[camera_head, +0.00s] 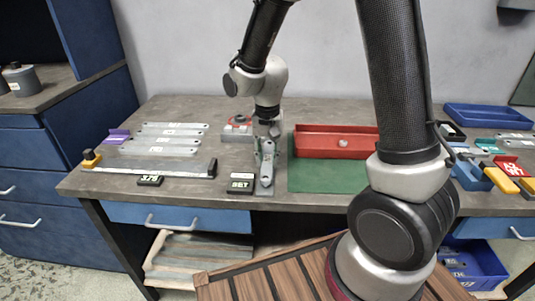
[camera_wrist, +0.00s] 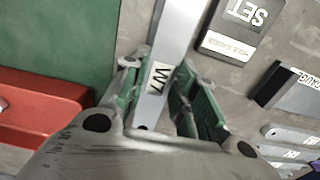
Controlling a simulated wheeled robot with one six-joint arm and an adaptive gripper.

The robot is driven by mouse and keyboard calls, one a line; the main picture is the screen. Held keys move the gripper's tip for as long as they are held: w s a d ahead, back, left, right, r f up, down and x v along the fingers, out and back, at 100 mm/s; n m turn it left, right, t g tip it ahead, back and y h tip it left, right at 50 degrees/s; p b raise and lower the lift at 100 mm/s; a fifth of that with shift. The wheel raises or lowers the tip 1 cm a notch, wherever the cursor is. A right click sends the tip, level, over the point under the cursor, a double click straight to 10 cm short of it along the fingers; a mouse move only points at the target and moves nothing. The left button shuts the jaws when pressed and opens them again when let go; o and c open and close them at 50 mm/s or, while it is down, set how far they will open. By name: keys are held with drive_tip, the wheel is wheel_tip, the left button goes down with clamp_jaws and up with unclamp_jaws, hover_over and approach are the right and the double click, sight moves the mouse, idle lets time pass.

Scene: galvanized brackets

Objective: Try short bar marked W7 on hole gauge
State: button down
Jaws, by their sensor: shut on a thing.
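The short bar marked W7 (camera_wrist: 158,78) is light grey metal with a white label, and it lies between the green-padded fingers of my gripper (camera_wrist: 155,84) in the wrist view. My gripper is shut on it. In the head view my gripper (camera_head: 267,138) is low over the bench's front middle, with the bar (camera_head: 267,166) below it. The hole gauge's black block reads SET (camera_head: 241,183) and stands just left of the bar; it also shows in the wrist view (camera_wrist: 235,30). I cannot tell whether the bar touches the gauge; its far end leaves the wrist view.
Several pale bars (camera_head: 165,139) lie at the left behind a long gauge (camera_head: 150,170) with a black 3.75 block (camera_head: 149,181). Colored bins (camera_head: 473,176) crowd the right end.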

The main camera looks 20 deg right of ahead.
drive_tip(key=shift+f, duration=0.6)
drive_tip(key=shift+r, duration=0.15)
idle(1.6)
drive_tip(key=shift+r, duration=1.85)
drive_tip(key=shift+f, duration=0.15)
drive_tip(key=shift+f, duration=0.35)
drive_tip(key=shift+f, duration=1.5)
idle(1.0)
drive_tip(key=c, duration=1.1)
unclamp_jaws()
drive_tip(key=shift+o, duration=0.2)
